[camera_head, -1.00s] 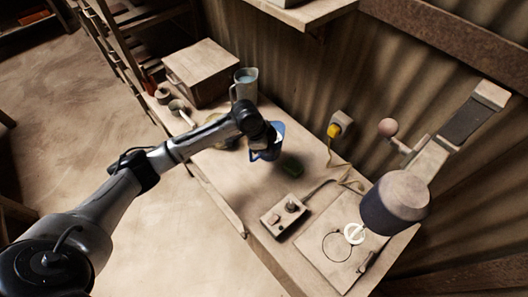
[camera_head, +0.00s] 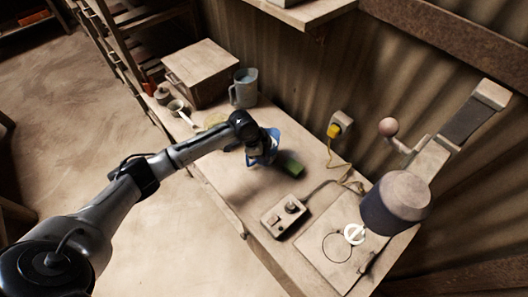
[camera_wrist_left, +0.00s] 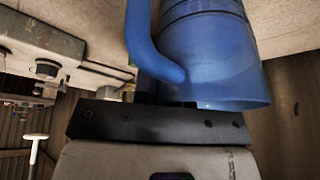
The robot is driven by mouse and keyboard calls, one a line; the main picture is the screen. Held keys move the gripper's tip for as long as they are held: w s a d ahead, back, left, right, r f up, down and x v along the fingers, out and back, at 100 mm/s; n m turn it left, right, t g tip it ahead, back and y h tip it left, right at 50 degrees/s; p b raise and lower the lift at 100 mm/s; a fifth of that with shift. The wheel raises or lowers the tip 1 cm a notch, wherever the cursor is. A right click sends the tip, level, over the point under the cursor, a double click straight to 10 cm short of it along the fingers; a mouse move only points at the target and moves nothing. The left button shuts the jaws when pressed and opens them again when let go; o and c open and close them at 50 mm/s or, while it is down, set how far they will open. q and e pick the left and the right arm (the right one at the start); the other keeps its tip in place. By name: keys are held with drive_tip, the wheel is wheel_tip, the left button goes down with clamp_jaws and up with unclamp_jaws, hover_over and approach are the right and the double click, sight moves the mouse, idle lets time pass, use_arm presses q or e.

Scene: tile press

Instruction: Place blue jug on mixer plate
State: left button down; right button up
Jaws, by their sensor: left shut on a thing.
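The blue jug (camera_head: 262,157) is held at the end of my left arm, over the middle of the bench. My left gripper (camera_head: 259,146) is shut on it. In the left wrist view the jug (camera_wrist_left: 215,50) and its curved handle fill the top, just beyond the dark gripper bar (camera_wrist_left: 160,122); the grip point is partly hidden. I cannot tell the gap under the jug. The mixer plate, which looks like the flat board with a circle outline (camera_head: 329,262), lies at the bench's right end, below the grey-purple machine head (camera_head: 392,205). My right gripper is not in view.
A green block (camera_head: 291,164) lies just right of the jug. A control box (camera_head: 284,216) with knobs and a cable stands between jug and board. A white ring (camera_head: 354,234) shows on the board. A grey jug (camera_head: 244,88) and wooden box (camera_head: 201,72) stand behind.

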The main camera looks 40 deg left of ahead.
use_arm(q)
drive_tip(key=c, duration=1.6)
unclamp_jaws()
drive_tip(key=shift+f, duration=0.15)
drive_tip(key=o, duration=0.4)
drive_tip(key=shift+o, duration=0.2)
